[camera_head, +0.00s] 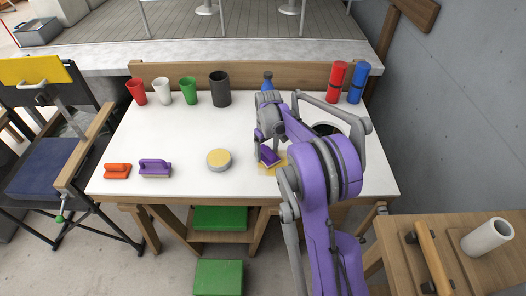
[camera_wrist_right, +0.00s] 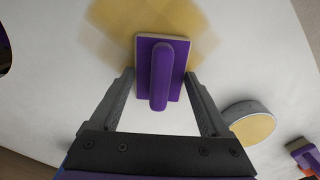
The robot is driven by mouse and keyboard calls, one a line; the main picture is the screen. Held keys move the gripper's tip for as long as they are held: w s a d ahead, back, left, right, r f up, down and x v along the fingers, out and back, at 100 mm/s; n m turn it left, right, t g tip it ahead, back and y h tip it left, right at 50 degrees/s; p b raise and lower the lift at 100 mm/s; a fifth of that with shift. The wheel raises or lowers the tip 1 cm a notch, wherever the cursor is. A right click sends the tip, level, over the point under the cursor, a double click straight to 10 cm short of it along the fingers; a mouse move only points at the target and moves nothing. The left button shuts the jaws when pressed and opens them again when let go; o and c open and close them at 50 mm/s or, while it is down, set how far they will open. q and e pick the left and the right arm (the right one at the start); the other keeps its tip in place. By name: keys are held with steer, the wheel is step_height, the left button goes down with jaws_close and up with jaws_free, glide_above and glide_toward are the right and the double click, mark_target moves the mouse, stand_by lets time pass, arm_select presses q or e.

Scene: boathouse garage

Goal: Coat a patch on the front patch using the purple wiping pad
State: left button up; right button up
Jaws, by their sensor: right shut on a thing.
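My right gripper (camera_head: 266,143) is shut on the handle of a purple wiping pad (camera_head: 269,155). In the right wrist view, the pad (camera_wrist_right: 174,58) sits between the two fingers, its pale edge over a yellow coated patch (camera_wrist_right: 112,28) on the white tabletop. In the head view, the patch (camera_head: 265,170) shows partly behind my arm. Whether the pad touches the surface is hard to tell. A round dish with a yellow top (camera_head: 219,159) stands left of the patch. A second purple pad (camera_head: 155,168) lies farther left. My left gripper is not in view.
An orange pad (camera_head: 117,170) lies at the table's left. Red (camera_head: 137,92), white (camera_head: 162,91), green (camera_head: 188,90) and dark (camera_head: 220,89) cups stand along the back. A blue bottle (camera_head: 267,82) and red (camera_head: 336,82) and blue (camera_head: 358,83) cylinders stand back right. The table's middle is clear.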

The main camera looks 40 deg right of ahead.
steer(key=shift+s+d+b, duration=0.1)
steer(key=shift+s+d, duration=1.05)
steer(key=shift+d, duration=0.25)
steer(key=shift+s+d+b, duration=0.15)
steer(key=shift+s+d, duration=1)
steer(key=shift+d, duration=0.2)
steer(key=shift+s+d+b, duration=0.1)
steer(key=shift+s+d, duration=1.05)
steer(key=shift+d, duration=0.25)
steer(key=shift+r, duration=0.1)
steer(key=shift+r+p, duration=1.9)
steer(key=shift+r, duration=1.05)
step_height(320, 180, up, 3)
steer(key=shift+p, duration=0.8)
steer(key=shift+a, duration=0.15)
